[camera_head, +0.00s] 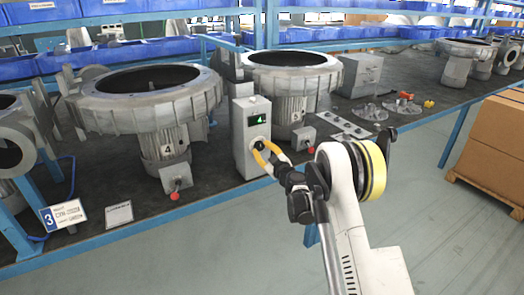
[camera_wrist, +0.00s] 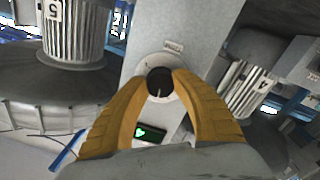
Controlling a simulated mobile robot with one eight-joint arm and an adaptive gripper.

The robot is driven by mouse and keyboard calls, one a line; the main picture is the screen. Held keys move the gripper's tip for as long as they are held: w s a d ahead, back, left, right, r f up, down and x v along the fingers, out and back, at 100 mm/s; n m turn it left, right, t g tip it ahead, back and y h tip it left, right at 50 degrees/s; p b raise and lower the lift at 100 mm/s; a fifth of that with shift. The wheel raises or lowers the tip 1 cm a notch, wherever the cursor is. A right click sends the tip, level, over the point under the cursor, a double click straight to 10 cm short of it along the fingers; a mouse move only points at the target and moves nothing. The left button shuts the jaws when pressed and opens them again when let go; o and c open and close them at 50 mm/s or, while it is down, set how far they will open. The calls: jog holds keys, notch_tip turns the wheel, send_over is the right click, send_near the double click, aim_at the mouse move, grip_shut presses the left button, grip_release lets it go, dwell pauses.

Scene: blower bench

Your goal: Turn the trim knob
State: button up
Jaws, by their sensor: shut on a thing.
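The trim knob (camera_wrist: 159,80) is a small black round knob with a thin white pointer line, set in a pale round dial on a grey control box (camera_wrist: 145,55). In the wrist view the pointer line points down the picture. In the head view the knob (camera_head: 259,143) sits on the front of the box (camera_head: 239,138), below a dark screen (camera_head: 257,119) with a green mark. My gripper (camera_head: 262,149) has yellow fingers, shut on the knob from both sides; the wrist view shows the fingertips (camera_wrist: 160,85) against its sides. The fingers partly cover the dial.
Large grey blowers (camera_head: 150,92) and (camera_head: 290,75) stand on the dark bench beside and behind the box. Small boxes with red-tipped levers (camera_head: 175,185) and (camera_head: 300,139) flank it. Loose parts (camera_head: 405,103) lie farther right. Cardboard boxes (camera_head: 490,140) stand on the floor at right.

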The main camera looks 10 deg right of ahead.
jog(key=n+b, duration=0.1)
jog(key=n, duration=1)
jog(key=shift+d+r+b, duration=0.1)
jog(key=shift+b, duration=0.25)
jog(key=shift+n+y, duration=0.3)
jog(key=shift+n, duration=1.4)
jog(key=shift+r+n, duration=0.1)
jog(key=shift+n, duration=0.2)
jog(key=o, duration=1.2)
jog(key=shift+w, duration=0.1)
jog(key=v, duration=1.2)
